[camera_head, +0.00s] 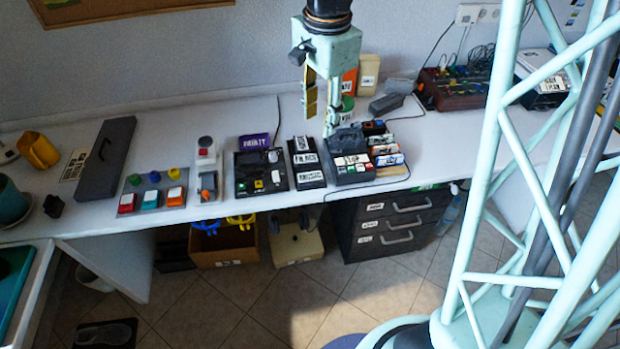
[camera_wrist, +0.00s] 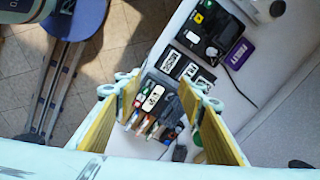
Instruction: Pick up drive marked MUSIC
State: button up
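My gripper (camera_head: 322,104) hangs above the back of the desk, pointing down, with its two yellow-lined fingers spread apart. In the wrist view my gripper (camera_wrist: 164,88) is open, with nothing held between the fingers. Below it is a black device marked STOP (camera_head: 351,160), which also shows in the wrist view (camera_wrist: 152,97). Several small drives (camera_head: 385,147) in orange, white and dark colours stand in a row at its right side. They show in the wrist view (camera_wrist: 147,127) between the fingers, below the tips. I cannot read MUSIC on any of them.
A black panel with two white labels (camera_head: 306,162) and a black console (camera_head: 260,172) lie left of the STOP device. A purple box (camera_head: 253,142) lies behind the console. Orange and white binders (camera_head: 368,75) stand near the wall. The white desk (camera_head: 215,115) is clear behind the console.

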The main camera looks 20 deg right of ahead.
jog(key=w+f+m, duration=0.2)
jog(key=w+f, duration=0.1)
jog(key=f, duration=0.4)
jog(key=w+f+m+g, duration=0.1)
jog(key=w+f+m, duration=0.1)
jog(key=f, duration=0.5)
jog(key=shift+w+a+f+m, duration=0.4)
jog(key=shift+w, duration=0.5)
jog(key=b, duration=0.2)
send_over(310, 176)
jog(key=shift+f, duration=4.3)
jog(key=shift+s+f+b, duration=0.1)
jog(key=shift+f+b, duration=0.5)
jog(key=shift+f, duration=2)
jog(key=c, duration=0.7)
jog(key=shift+o, duration=0.2)
